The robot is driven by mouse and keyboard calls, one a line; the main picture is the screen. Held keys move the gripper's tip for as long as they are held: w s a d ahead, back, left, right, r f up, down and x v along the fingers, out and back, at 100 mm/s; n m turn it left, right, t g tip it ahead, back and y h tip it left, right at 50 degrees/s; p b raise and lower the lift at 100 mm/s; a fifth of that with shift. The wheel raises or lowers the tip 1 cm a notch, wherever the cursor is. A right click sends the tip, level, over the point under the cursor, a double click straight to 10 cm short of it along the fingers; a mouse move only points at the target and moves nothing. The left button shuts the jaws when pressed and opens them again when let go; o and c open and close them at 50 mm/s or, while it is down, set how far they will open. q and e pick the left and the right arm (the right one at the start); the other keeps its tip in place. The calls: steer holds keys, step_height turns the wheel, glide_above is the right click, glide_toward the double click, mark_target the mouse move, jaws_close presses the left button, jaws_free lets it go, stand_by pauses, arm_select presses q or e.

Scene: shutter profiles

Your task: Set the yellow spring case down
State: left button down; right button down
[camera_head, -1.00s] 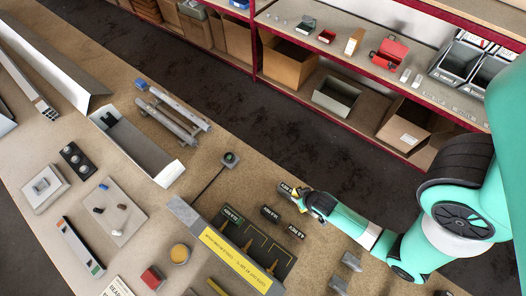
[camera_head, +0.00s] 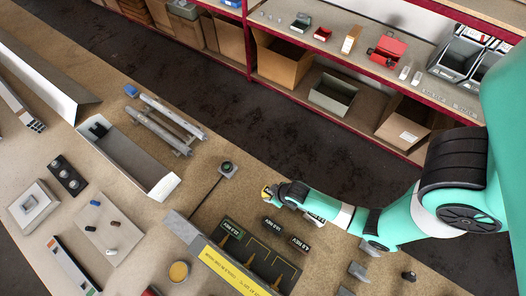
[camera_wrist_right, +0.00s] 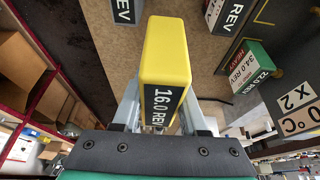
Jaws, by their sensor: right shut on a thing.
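The yellow spring case (camera_wrist_right: 165,50) is in my right gripper (camera_wrist_right: 160,118), with a dark "16.0 REV" label on the side facing the wrist camera. In the head view my right gripper (camera_head: 276,193) is right of the small post with a green top, and only a little of the yellow case (camera_head: 266,192) shows at its tip. The gripper is shut on the case. I cannot tell for sure whether the case's underside touches the bench. My left gripper is not in view.
Dark-labelled cases (camera_head: 273,224) (camera_head: 299,243) stand on the bench near a dark rack (camera_head: 262,262) with yellow-marked slots. A green-labelled case (camera_head: 232,228) is at the rack's left end. The green-topped post (camera_head: 228,168) stands close by. Bare bench lies around the gripper.

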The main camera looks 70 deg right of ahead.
steer(key=w+d+f+b, duration=0.1)
steer(key=d+f, duration=0.1)
steer(key=w+d+f+b, duration=0.4)
steer(key=f, duration=0.1)
steer(key=shift+d, duration=0.15)
steer(key=shift+w+d, duration=0.15)
steer(key=shift+w+d+f+b, duration=0.1)
steer(key=shift+f+b, duration=0.45)
steer(key=shift+f, duration=0.35)
steer(key=shift+w+d+f+b, duration=0.1)
steer(key=shift+f+b, duration=0.4)
steer(key=shift+f, duration=0.4)
steer(key=shift+s+f, duration=0.1)
steer(key=shift+c, duration=2.2)
jaws_free()
